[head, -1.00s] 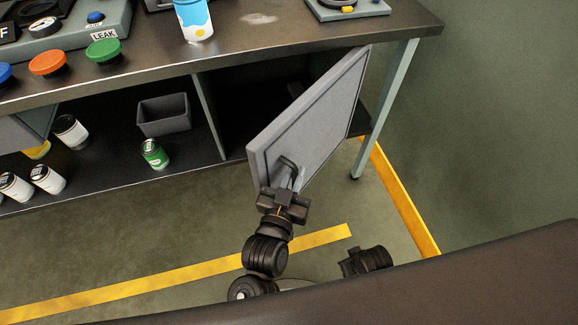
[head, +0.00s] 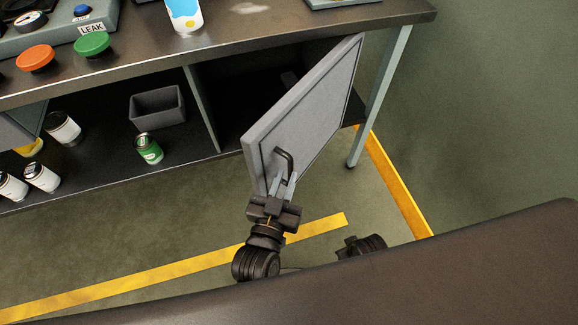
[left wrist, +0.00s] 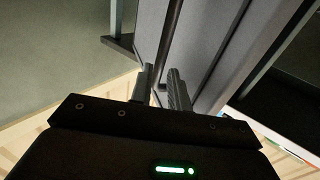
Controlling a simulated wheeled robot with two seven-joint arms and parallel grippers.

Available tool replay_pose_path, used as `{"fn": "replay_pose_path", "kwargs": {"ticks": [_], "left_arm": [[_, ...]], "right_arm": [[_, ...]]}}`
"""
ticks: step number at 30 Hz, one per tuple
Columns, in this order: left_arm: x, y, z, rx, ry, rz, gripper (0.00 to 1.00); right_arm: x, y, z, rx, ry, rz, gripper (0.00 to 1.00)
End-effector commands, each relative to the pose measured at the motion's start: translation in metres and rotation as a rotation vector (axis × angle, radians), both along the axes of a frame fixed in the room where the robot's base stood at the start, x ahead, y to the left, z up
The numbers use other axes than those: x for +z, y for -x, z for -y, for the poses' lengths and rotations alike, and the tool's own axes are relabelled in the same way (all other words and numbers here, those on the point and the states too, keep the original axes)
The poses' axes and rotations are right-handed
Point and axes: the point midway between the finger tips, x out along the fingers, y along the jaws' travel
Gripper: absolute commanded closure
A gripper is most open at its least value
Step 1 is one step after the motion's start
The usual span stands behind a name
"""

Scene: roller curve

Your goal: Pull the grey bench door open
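The grey bench door (head: 318,110) stands swung well out from the right compartment under the bench. Its dark bar handle (head: 286,157) is on the face turned towards me. My left gripper (head: 281,184) is just below the handle, its two fingers apart. In the left wrist view the handle bar (left wrist: 170,38) lines up with the gap between the fingertips (left wrist: 160,70); I see no finger clamped on it. A dark part of my right arm, probably the right gripper (head: 360,246), shows low in the head view; its fingers cannot be made out.
The bench top (head: 270,42) runs above the door, with a bench leg (head: 378,100) at right. The open shelf holds a grey bin (head: 158,106), a green can (head: 149,149) and several white cans. Yellow floor strips (head: 395,185) border the area. The floor before the door is clear.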

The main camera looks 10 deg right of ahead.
Motion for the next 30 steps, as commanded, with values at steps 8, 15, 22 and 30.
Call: {"fn": "replay_pose_path", "kwargs": {"ticks": [8, 15, 22, 30], "left_arm": [[0.000, 0.045, -0.024, -0.001, -0.002, -0.001, 0.82], [0.000, 0.058, -0.031, -0.001, 0.000, 0.001, 0.82], [0.000, 0.058, -0.031, -0.001, 0.000, 0.001, 0.82], [-0.101, 0.044, -0.068, -0.003, -0.163, -0.264, 1.00]], "right_arm": [[-0.007, 0.002, 0.001, 0.000, 0.001, -0.006, 0.64], [-0.005, -0.005, 0.001, 0.001, 0.001, 0.005, 0.64], [-0.006, -0.003, 0.000, 0.001, 0.001, 0.003, 0.64], [-0.007, 0.002, 0.000, 0.001, 0.001, -0.004, 0.64]]}}
